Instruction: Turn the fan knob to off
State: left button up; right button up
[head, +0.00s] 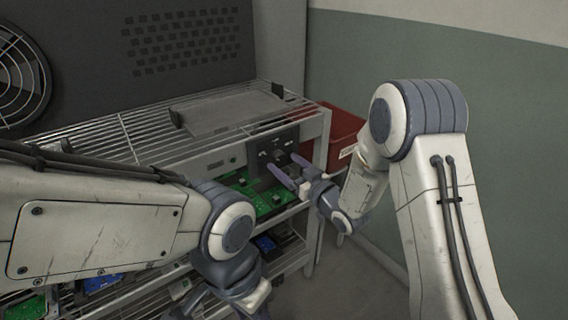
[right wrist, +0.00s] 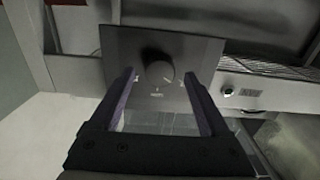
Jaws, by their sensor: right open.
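The fan knob (right wrist: 159,74) is a round dark dial on a dark square panel (right wrist: 205,52). In the right wrist view it shows between and beyond the two fingertips, with small white marks around it. In the head view the knob (head: 278,154) is small on the dark panel (head: 264,146) at the rack's front right. My right gripper (head: 287,168) is open and empty, its fingers pointing at the panel; it also shows in the right wrist view (right wrist: 158,80). I cannot tell whether a fingertip touches the panel. My left arm crosses the lower left; its fingers are not clearly visible.
A wire rack (head: 130,137) holds green circuit boards (head: 262,198) on a shelf below the panel. A red bin (head: 338,125) stands right of the rack. A round fan grille (head: 18,80) is at upper left. A green and white wall (head: 500,110) bounds the right.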

jog(key=v, duration=0.9)
jog(key=shift+s, duration=0.15)
jog(key=s+a+f+g+h, duration=0.3)
jog(key=s+g+h, duration=0.2)
jog(key=h, duration=0.1)
jog(key=s+d+r+g+h, duration=0.15)
jog(key=s+g+h, duration=0.55)
jog(key=s, duration=1.9)
notch_tip(320, 180, up, 19)
jog(key=g+y+p, duration=0.2)
jog(key=y+p, duration=0.1)
jog(key=p, duration=1.5)
jog(key=shift+r+g+p, duration=0.2)
jog(key=shift+g+p, duration=0.1)
